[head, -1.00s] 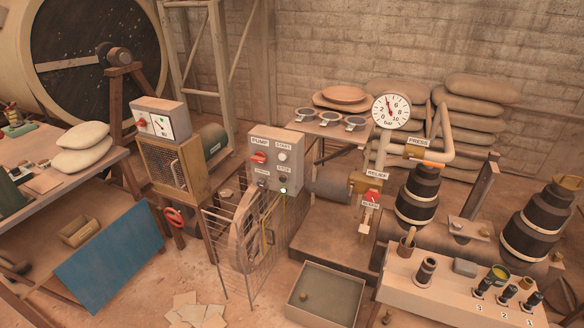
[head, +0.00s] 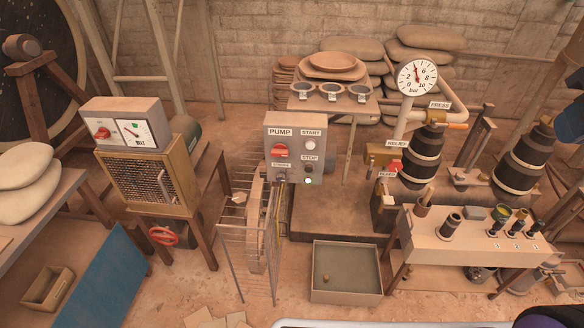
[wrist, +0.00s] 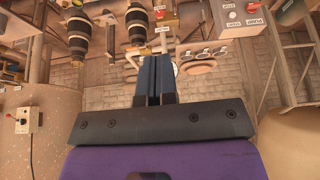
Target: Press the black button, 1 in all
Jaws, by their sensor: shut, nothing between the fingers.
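In the wrist view, part of the panel (wrist: 232,17) shows upside down at the top right; I cannot make out the black button there. My gripper (wrist: 153,60) is shut and empty, well apart from the panel.
A wire guard (head: 246,245) and wheel stand below the panel. An open box (head: 346,272) is on the floor in front. A bench (head: 440,240) with bottles, a red relief valve (head: 395,166) and a pressure gauge (head: 417,76) are to the right. Space before the panel looks clear.

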